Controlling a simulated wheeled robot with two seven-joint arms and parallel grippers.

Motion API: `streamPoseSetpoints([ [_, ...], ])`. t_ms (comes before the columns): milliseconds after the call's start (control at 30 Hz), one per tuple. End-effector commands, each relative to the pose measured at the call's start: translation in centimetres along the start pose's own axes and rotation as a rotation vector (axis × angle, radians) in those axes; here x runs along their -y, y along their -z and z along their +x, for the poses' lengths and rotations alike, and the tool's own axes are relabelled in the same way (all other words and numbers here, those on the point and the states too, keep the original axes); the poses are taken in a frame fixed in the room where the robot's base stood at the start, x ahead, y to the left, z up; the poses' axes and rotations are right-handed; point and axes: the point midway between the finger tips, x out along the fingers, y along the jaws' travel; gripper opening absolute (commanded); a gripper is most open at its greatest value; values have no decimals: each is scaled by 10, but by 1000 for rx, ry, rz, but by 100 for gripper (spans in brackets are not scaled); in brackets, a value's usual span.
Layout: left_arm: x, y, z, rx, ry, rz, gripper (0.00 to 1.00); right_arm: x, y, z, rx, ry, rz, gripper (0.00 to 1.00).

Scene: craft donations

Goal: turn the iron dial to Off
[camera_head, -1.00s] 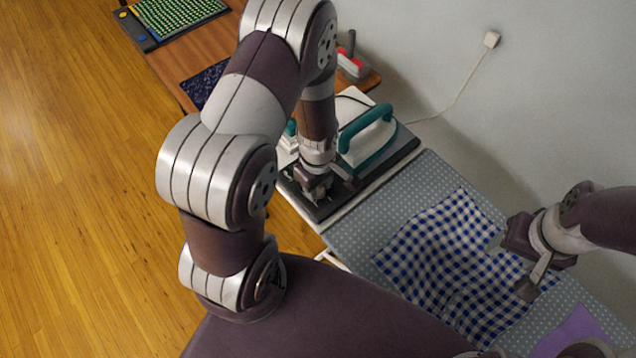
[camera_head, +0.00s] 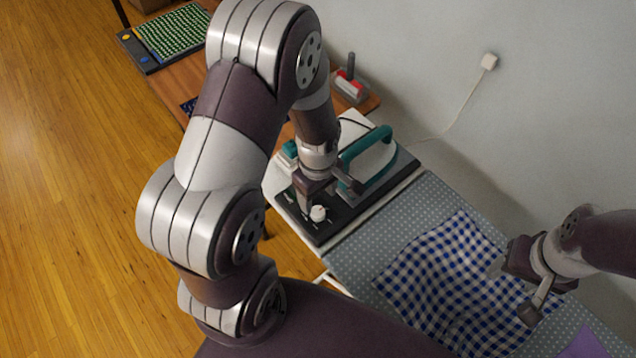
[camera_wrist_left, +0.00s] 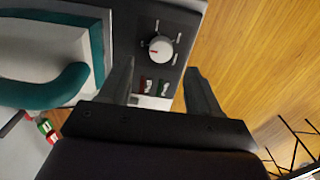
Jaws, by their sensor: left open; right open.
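The iron's station is a dark base plate (camera_head: 330,232) with a white round dial (camera_head: 318,213) near its front corner. The wrist view shows the dial (camera_wrist_left: 163,47) with a short red mark on its face and label marks around it, too small to read. The iron (camera_head: 372,165), white with a teal handle, rests on the base behind the dial. My left gripper (camera_head: 328,193) is open just above and behind the dial. In the left wrist view its fingers (camera_wrist_left: 160,70) are spread, with the dial beyond and between their tips. My right gripper (camera_head: 515,292) is open and empty above the checked cloth.
A blue-and-white checked cloth (camera_head: 440,285) lies on the dotted grey board (camera_head: 365,240). A red and grey object (camera_head: 350,85) stands behind on the brown table, and a green-dotted board (camera_head: 172,32) lies farther left. A cord runs to a wall socket (camera_head: 489,62).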

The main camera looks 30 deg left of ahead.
Motion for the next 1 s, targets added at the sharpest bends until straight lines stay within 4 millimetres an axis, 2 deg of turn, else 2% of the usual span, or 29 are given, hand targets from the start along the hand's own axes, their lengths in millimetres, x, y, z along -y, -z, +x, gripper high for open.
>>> streamPoseSetpoints([
  [100,-1,1,-31,-3,-5,0,63,0,0,3,0,0,0,59],
  [200,-1,0,-51,-2,-4,0,63,0,0,4,0,0,0,59],
  [333,0,0,-65,-1,-1,0,63,0,0,4,0,0,0,59],
  [867,0,0,-68,0,0,0,63,0,0,4,0,0,0,59],
  [933,0,0,-68,0,-1,39,63,0,0,4,0,0,0,59],
  [1000,1,0,-67,-2,-3,187,63,0,0,4,0,0,0,59],
])
